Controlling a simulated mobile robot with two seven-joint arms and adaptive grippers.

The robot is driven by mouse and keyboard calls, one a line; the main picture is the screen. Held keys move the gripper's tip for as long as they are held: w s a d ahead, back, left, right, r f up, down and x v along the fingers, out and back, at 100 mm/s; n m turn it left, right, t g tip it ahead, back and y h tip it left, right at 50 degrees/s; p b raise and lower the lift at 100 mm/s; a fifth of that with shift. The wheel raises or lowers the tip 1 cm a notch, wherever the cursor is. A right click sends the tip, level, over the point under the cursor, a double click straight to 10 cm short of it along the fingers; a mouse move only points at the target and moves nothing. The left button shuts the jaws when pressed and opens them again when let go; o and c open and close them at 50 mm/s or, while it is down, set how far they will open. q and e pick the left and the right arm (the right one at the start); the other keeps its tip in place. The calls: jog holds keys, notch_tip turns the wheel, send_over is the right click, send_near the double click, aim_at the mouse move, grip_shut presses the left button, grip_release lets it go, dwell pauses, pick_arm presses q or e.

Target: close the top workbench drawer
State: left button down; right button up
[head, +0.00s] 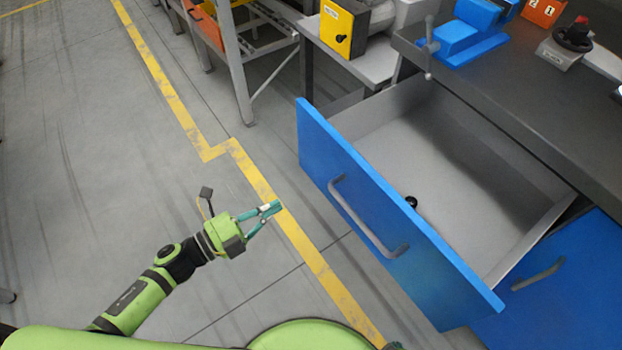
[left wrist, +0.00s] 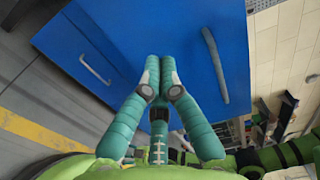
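The top workbench drawer (head: 400,225) is pulled far out. It has a blue front with a grey bar handle (head: 366,217) and a grey inside. A small black round thing (head: 411,202) shows at the inner side of the front. My left gripper (head: 276,207) is to the left of the drawer front, apart from it, with its teal fingertips together and nothing seen between them. In the left wrist view the shut fingertips (left wrist: 160,66) point toward blue fronts with two grey handles (left wrist: 95,62). My right gripper is not in view.
The dark workbench top (head: 540,95) carries a blue vise (head: 468,35) and a grey device with a black knob (head: 570,42). A lower blue front with a handle (head: 538,274) is beneath. A grey machine table stands behind the drawer. The floor left of the drawer is clear.

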aim_at(327, 174)
pick_arm(q)
jog(key=x, duration=1.2)
jog(key=shift+w+p, duration=0.1)
jog(key=shift+p, duration=0.3)
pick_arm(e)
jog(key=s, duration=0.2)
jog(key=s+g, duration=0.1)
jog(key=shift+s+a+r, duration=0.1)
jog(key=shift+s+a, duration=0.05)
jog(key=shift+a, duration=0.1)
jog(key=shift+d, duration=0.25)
